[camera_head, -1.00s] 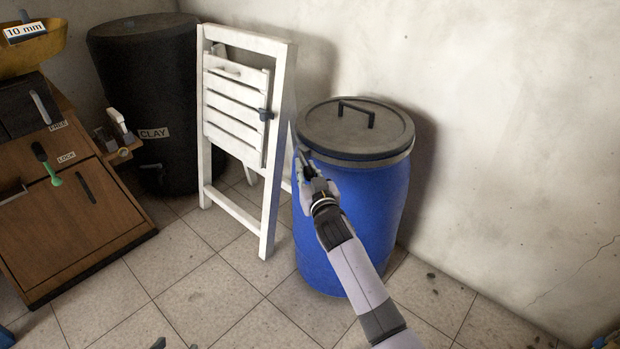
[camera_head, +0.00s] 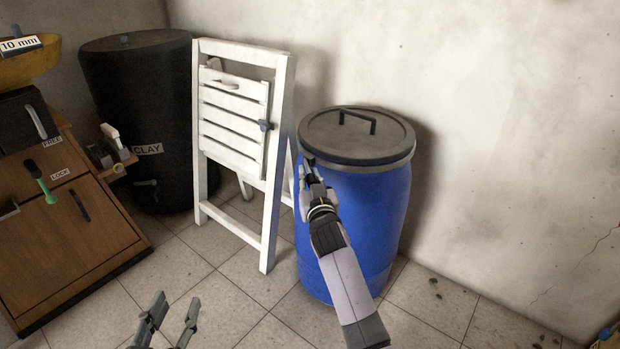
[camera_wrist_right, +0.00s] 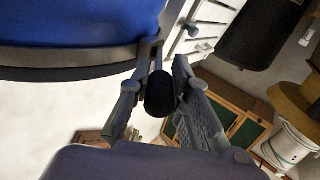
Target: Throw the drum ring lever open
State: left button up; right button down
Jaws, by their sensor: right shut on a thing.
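The blue drum (camera_head: 372,220) stands upright against the wall, with its dark lid (camera_head: 357,135) on and a grey ring (camera_head: 370,164) around the rim. In the right wrist view, the ring lever (camera_wrist_right: 158,58) projects beside the ring (camera_wrist_right: 75,62) and has a dark, rounded end (camera_wrist_right: 160,95). My right gripper (camera_head: 310,172) is at the drum's left front, just below the rim. In its wrist view, my right gripper (camera_wrist_right: 156,92) has its fingers on both sides of the lever's dark end. My left gripper (camera_head: 178,308) is open and empty, low over the floor.
A white folding chair (camera_head: 240,55) stands close left of the drum. Behind it is a black barrel labelled CLAY (camera_head: 140,90). Tiled floor is clear in front.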

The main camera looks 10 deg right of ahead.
jog(key=c, duration=1.8)
grip_release()
jog(key=shift+a, duration=0.2)
jog(key=o, duration=0.3)
jog(key=shift+d, duration=0.1)
jog(key=shift+o, duration=0.2)
jog(key=shift+s+f, duration=0.1)
jog(key=shift+s, duration=0.2)
jog(key=s, duration=1.1)
jog(key=shift+s+a, duration=0.2)
